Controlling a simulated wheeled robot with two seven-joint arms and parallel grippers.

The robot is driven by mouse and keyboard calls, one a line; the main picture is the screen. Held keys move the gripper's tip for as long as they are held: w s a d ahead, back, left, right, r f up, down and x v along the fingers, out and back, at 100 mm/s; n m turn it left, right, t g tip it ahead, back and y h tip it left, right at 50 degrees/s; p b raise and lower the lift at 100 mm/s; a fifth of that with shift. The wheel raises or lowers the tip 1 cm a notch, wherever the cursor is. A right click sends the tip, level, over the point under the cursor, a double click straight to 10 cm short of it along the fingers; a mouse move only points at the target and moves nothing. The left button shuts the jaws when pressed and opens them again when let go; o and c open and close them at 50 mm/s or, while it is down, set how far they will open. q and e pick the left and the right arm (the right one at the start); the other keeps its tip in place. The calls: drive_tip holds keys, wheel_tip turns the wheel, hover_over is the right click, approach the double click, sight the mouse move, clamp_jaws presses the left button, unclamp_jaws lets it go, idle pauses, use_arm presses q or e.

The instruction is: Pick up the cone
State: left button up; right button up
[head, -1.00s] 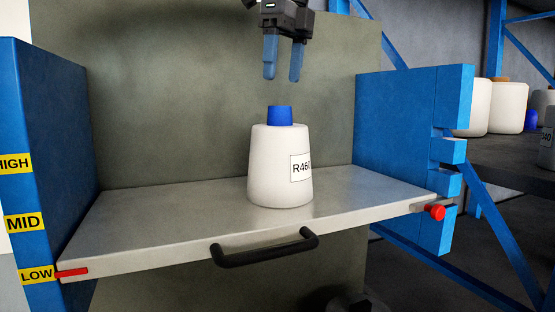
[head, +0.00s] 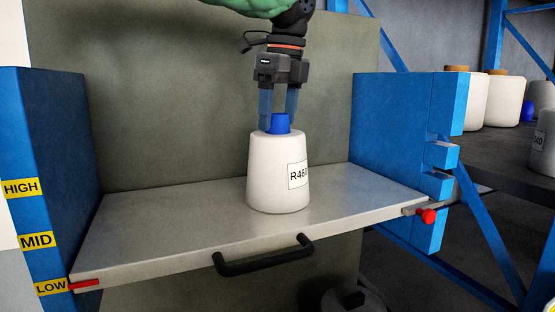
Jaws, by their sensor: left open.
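The cone (head: 272,175) is a white yarn bobbin with a blue top (head: 281,123) and a label starting "R46". It stands upright on the grey shelf (head: 150,225). My left gripper (head: 279,122) points straight down from above. Its blue fingers are open, one at each side of the blue top, with the tips near the shoulder of the white body. Whether the fingers touch the top cannot be told. My right gripper is not in view.
The shelf has a black handle (head: 264,257) in front and blue side walls, the left one (head: 50,130) marked HIGH, MID and LOW. The right wall (head: 400,125) has notches and a red knob (head: 428,216). More bobbins (head: 502,100) stand on a rack at right.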

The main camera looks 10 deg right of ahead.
use_arm(q)
drive_tip(key=shift+f, duration=0.15)
drive_tip(key=shift+c, duration=0.2)
drive_tip(key=c, duration=0.4)
clamp_jaws()
drive_tip(key=shift+r, duration=0.2)
